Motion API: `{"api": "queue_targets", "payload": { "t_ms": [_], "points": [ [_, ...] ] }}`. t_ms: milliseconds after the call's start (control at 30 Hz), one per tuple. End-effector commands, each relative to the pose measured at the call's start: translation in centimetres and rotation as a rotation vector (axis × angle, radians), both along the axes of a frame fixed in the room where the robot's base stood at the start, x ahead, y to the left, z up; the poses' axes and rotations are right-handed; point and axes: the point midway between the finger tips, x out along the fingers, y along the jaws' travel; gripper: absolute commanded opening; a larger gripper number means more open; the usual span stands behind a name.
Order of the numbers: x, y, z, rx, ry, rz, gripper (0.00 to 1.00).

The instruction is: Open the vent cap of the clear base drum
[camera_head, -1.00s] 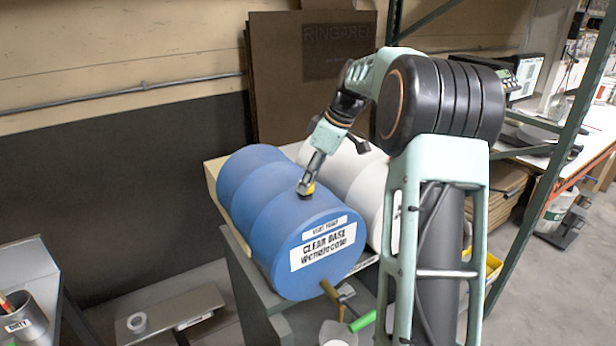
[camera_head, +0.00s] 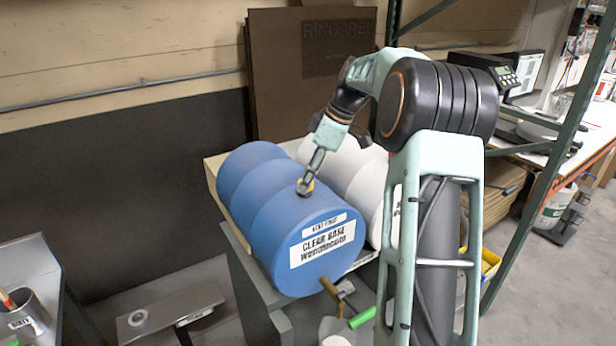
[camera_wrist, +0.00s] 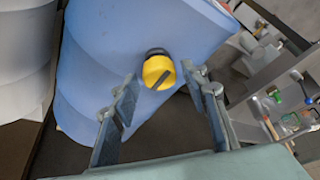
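The clear base drum (camera_head: 260,205) is blue and lies on its side, with a white label on its front end. Its vent cap (camera_wrist: 158,72) is yellow with a dark stripe and a black collar, on the drum's upper side. In the wrist view my gripper (camera_wrist: 168,92) is open, with one finger on each side of the cap and gaps to it. In the head view my gripper (camera_head: 304,188) is at the cap and hides most of it. I cannot tell whether the cap is loosened.
A white drum (camera_head: 365,180) lies close on the right. A brass tap (camera_head: 329,286) and a green-handled one (camera_head: 361,318) are at the front. A grey bench (camera_head: 25,285) stands at left. A green rack post (camera_head: 545,165) rises at right.

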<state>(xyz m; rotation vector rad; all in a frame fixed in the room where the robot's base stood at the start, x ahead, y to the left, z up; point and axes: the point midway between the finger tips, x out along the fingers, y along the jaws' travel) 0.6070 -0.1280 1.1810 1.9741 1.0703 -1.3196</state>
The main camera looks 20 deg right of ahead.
Motion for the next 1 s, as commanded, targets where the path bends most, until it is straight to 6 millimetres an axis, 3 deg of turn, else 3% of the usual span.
{"api": "queue_targets", "payload": {
  "t_ms": [367,567,800,1000],
  "points": [
    [0.0,-0.1,0.4,0.000,-0.002,-0.002,0.47],
    [-0.6,-1.2,3.3,-0.001,-0.005,-0.003,0.47],
    [-1.7,-2.9,8.2,-0.001,-0.004,-0.003,0.47],
    [-2.3,-3.6,10.4,0.001,-0.001,-0.001,0.47]
  ]
}}
